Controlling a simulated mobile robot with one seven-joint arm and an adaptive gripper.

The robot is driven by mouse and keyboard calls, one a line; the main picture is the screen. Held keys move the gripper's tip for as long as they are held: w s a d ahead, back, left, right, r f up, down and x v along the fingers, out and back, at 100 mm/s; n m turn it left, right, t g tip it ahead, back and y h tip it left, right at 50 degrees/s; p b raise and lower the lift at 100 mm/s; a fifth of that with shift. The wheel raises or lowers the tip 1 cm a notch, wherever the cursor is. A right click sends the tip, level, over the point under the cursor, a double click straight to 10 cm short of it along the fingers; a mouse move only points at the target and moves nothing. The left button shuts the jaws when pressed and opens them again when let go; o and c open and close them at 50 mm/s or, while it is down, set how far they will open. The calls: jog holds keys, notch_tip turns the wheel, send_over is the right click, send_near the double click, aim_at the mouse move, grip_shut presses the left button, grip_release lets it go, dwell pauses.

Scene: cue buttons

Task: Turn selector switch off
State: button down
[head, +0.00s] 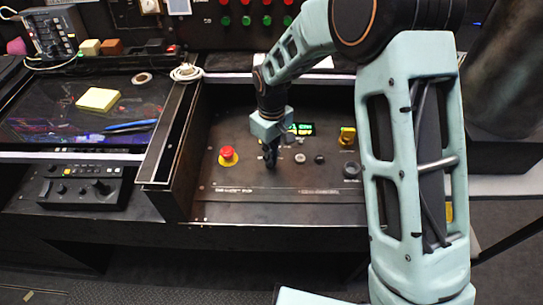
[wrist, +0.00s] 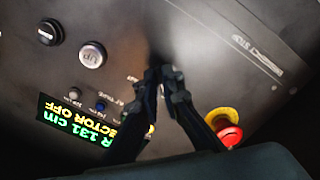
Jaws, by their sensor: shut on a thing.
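My gripper (head: 270,160) reaches down to the dark control panel (head: 240,195), right of a red mushroom button (head: 227,153) on a yellow base. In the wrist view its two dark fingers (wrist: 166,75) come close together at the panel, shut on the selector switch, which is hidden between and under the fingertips. Its handle angle cannot be seen. A lit display (head: 301,129) stands behind the gripper. In the wrist view the display (wrist: 75,120) appears upside down, with readable parts "R 131 cm" and "ECTOR OFF".
A silver button marked UP (wrist: 92,54) and a black knob (wrist: 49,32) are nearby. A raised wall (head: 172,140) bounds the panel's left. A yellow notepad (head: 98,99) lies on the left desk.

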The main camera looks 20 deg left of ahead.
jog(key=c, duration=2.1)
grip_release()
notch_tip(320, 180, up, 12)
